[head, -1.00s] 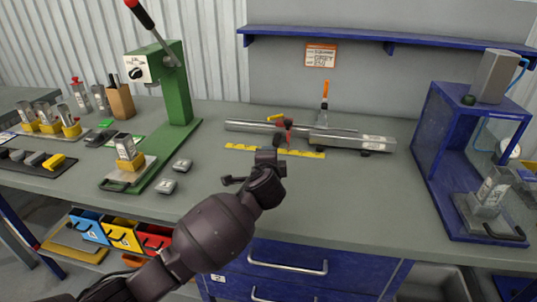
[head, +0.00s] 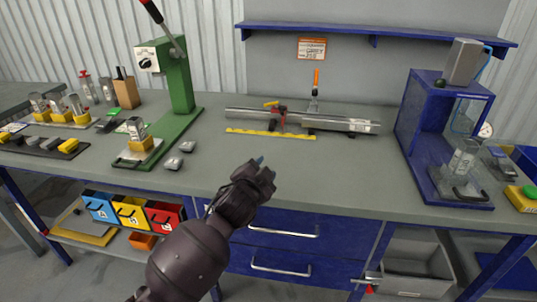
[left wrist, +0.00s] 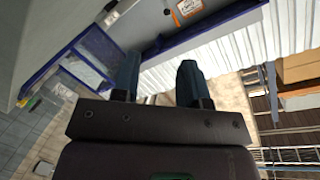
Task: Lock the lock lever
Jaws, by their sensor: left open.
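A long steel runout fixture (head: 340,123) lies across the back of the bench, with a shiny round bar along it. A red clamp (head: 279,117) sits on it at the middle left, with a small yellow-orange lever (head: 271,103) at its top pointing left. Whether this lever is locked I cannot tell. My left gripper (head: 259,164) is over the front part of the bench, in front of the fixture and clear of it. In the left wrist view its two dark fingers (left wrist: 158,82) are apart with nothing between them. My right gripper is out of view.
A yellow ruler strip (head: 270,133) lies in front of the fixture. A green lever press (head: 180,85) stands left, a blue-framed station (head: 410,125) right. An orange-handled tool (head: 315,88) stands behind the fixture. The bench front between them is clear.

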